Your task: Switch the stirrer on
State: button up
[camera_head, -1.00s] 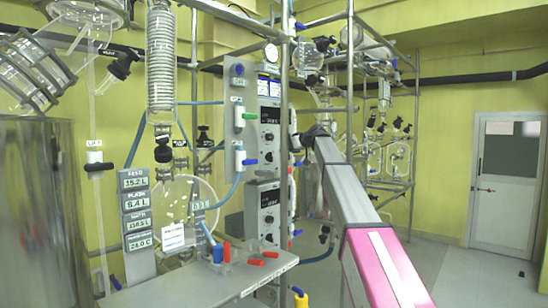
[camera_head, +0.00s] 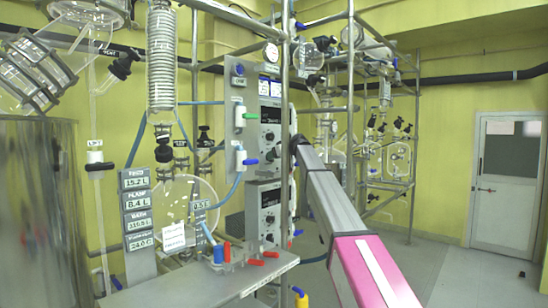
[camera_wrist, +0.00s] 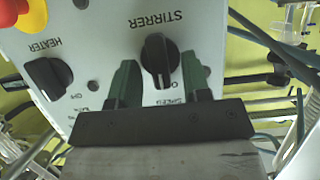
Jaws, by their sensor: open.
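The black stirrer knob (camera_wrist: 160,54) sits on a white panel (camera_wrist: 100,52) under the label STIRRER, which appears tilted in the wrist view. Its white pointer line runs roughly up and down in that view. My gripper (camera_wrist: 160,82) is open, with one green finger on each side of the knob's lower part. I cannot tell whether either finger touches the knob. The small word OFF near the knob is partly covered by a finger.
A black heater knob (camera_wrist: 48,78) is left of the stirrer knob, and a red button (camera_wrist: 12,12) on yellow is at the corner. Metal posts (camera_head: 287,120) stand close to my arm. A bench with coloured-handled parts (camera_head: 215,283) is in front; floor is clear at right.

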grip_shut()
jog(key=m+g+y, duration=0.1)
jog(key=m, duration=0.1)
jog(key=m+g+y, duration=0.1)
jog(key=m, duration=0.2)
jog(key=m+g+y, duration=0.1)
jog(key=m+y, duration=0.1)
jog(key=m, duration=0.1)
jog(key=shift+w+d+f+g, duration=0.3)
jog(key=shift+w+d, duration=0.05)
dwell(0.5)
jog(key=shift+m, duration=0.3)
grip_release()
